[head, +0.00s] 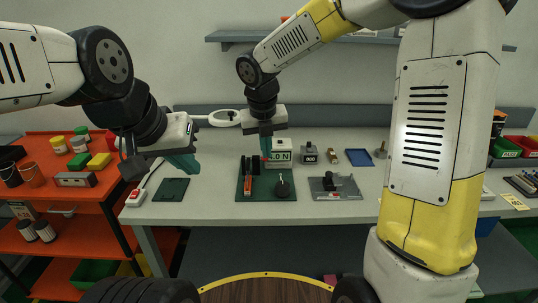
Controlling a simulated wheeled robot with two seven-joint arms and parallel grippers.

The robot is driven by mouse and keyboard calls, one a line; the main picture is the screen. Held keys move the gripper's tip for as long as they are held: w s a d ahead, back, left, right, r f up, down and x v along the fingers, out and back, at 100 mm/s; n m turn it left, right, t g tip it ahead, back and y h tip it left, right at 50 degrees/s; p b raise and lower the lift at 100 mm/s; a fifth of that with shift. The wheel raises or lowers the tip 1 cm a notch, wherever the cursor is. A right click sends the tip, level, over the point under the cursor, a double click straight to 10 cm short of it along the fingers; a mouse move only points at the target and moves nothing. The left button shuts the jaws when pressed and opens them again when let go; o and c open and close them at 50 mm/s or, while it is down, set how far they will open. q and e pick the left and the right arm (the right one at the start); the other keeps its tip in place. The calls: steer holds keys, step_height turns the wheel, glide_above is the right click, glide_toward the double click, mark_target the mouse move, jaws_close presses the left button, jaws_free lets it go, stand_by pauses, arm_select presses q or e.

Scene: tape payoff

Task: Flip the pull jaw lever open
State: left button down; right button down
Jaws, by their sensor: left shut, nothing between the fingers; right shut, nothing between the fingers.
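A dark green base (262,194) on the bench carries black upright blocks (247,166), a white box with a display (279,158) and a round black part (283,188). A grey plate (322,194) with a black mechanism (345,184) lies to its right. I cannot tell which small part is the pull jaw lever. My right gripper (266,152) points down over the back of the green base, its teal fingers shut and empty beside the display box; contact cannot be told. My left gripper (188,165) is shut and empty, left of the base, above a dark green mat (171,190).
A white power strip (136,197) lies at the bench's left edge. A grey weight (309,155), a blue tray (359,157) and a small brass-coloured part (332,156) stand at the back. An orange cart (68,205) stands left; green and red bins (505,148) stand right. The bench front is mostly clear.

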stand_by(0.3)
steer(key=a+x, duration=0.1)
steer(key=x, duration=0.9)
steer(key=shift+w+d+r, duration=0.1)
steer(key=shift+w+r, duration=0.45)
steer(key=shift+w, duration=0.25)
steer(key=shift+w+d+r, duration=0.1)
steer(key=shift+w+r, duration=0.4)
steer(key=shift+w, duration=0.3)
